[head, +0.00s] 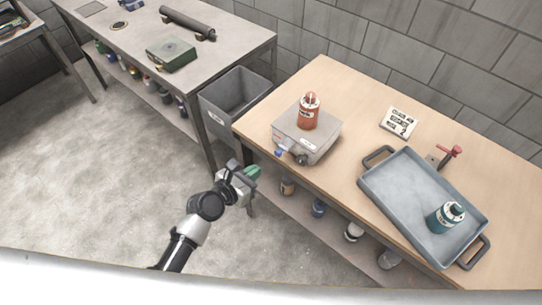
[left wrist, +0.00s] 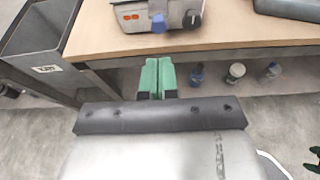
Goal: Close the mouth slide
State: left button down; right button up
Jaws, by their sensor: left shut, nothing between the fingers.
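I cannot make out a mouth slide for certain in either view. A dark tube (head: 188,23) lies across the far table at the upper left. A grey box (head: 306,135) with a blue knob and a dark knob on its front stands on the wooden bench; its front shows in the left wrist view (left wrist: 137,17). My left gripper (head: 252,171), with green fingertips, is in front of the bench edge, short of the box. In the left wrist view its fingers (left wrist: 157,77) are together and empty. Small dark and green parts at that view's right edge may be my right gripper.
An orange can (head: 309,112) stands on the box. A grey tray (head: 388,203) holds a teal can (head: 445,217). A white card (head: 399,122) and a red-handled clamp (head: 449,152) are nearby. A grey bin (head: 234,93) stands between the tables. Open floor lies left.

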aim_at(280, 151)
pick_arm(q)
jog(key=x, duration=0.5)
jog(key=r+x, duration=0.1)
jog(key=x, duration=0.1)
jog(key=shift+w+d, duration=0.25)
jog(key=shift+w, duration=0.05)
jog(key=w+d, duration=0.2)
jog(key=w, duration=0.1)
jog(key=shift+d, duration=0.1)
jog(key=shift+r, duration=0.1)
jog(key=shift+s, duration=0.1)
